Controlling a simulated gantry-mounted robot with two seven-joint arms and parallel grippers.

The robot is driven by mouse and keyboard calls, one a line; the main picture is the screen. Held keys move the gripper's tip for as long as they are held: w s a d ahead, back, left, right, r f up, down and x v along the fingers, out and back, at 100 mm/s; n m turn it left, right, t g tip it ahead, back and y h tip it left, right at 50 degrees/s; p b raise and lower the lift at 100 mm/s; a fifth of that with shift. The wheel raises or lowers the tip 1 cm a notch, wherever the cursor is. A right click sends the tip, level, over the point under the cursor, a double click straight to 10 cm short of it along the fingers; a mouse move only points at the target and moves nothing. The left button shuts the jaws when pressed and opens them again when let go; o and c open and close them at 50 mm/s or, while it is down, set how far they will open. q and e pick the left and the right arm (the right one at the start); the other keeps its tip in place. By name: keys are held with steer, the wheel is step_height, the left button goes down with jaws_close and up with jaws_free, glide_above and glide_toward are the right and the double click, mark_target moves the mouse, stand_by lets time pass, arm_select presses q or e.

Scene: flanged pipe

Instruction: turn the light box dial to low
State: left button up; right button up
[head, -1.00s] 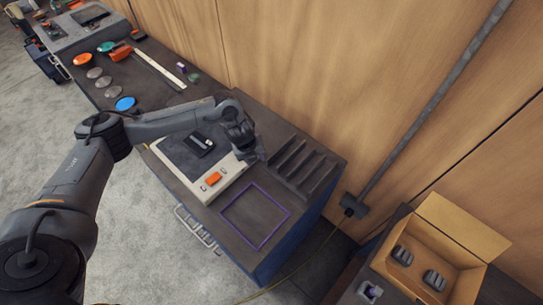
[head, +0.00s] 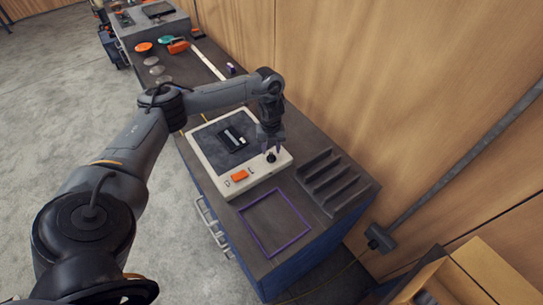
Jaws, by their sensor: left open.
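The light box (head: 262,172) is a cream-white case with a dark panel, lying on the dark bench top. Its dial (head: 271,157) is a small black knob at the back right corner of its front strip. An orange button (head: 240,176) sits on the same strip, to the left of the dial. My left gripper (head: 271,148) points down just above the dial with its fingers apart. I cannot tell whether the fingers touch the dial. A black-and-white item (head: 232,139) lies on the dark panel. My right gripper is out of view.
A purple square outline (head: 274,222) marks bare bench in front of the light box. A dark slotted rack (head: 335,182) stands to the right. A wooden wall runs behind the bench. An open cardboard box (head: 470,275) is at the lower right.

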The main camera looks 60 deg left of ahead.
mark_target(271, 155)
arm_select(q)
steer(key=shift+f+b, duration=0.35)
steer(key=shift+f, duration=1.2)
steer(key=shift+c, duration=0.3)
jaws_close()
